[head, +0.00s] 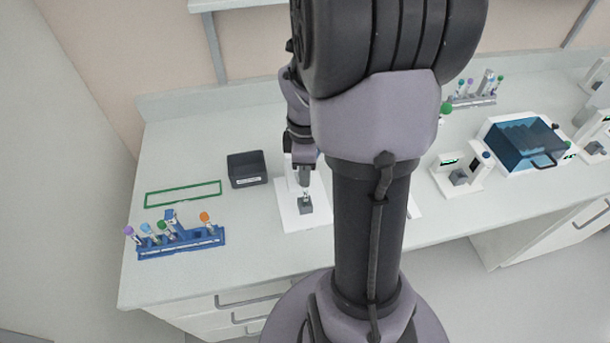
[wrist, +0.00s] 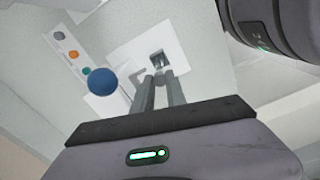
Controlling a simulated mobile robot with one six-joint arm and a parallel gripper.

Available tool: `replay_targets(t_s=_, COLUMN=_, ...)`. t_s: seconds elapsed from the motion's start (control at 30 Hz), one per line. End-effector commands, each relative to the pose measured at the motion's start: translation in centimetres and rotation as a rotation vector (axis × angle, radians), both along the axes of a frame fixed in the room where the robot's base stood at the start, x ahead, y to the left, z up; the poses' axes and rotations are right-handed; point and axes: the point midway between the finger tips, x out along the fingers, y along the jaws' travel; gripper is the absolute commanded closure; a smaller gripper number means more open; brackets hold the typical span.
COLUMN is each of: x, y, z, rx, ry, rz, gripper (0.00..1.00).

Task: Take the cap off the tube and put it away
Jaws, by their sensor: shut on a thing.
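My gripper (head: 304,184) points down over a grey block (head: 306,207) on a white base plate. In the wrist view its fingers (wrist: 158,80) are close together, with a small grey piece, seemingly the cap, between the tips. The block's opening (wrist: 157,60) shows just beyond the fingertips, with something pale in it, seemingly the tube. I cannot tell whether the cap and tube are joined.
A black open box (head: 247,168) with a white label stands left of the block. A blue rack (head: 180,245) with several capped tubes is further left, near a green outline (head: 183,193).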

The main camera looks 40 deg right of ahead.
Motion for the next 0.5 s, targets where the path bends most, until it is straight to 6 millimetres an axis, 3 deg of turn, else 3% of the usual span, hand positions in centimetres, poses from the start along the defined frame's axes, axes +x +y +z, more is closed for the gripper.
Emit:
replay_targets(t_s=0.03, x=0.1, y=0.0, z=1.1, rx=-0.001, ry=-0.002, rz=0.000, gripper=0.99)
replay_targets(t_s=0.17, x=-2.2, y=1.0, z=1.1, rx=0.001, ry=0.001, rz=-0.001, gripper=0.99)
replay_targets(t_s=0.5, x=-11.2, y=5.4, z=1.8, rx=-0.002, ry=-0.003, rz=-0.002, gripper=0.99)
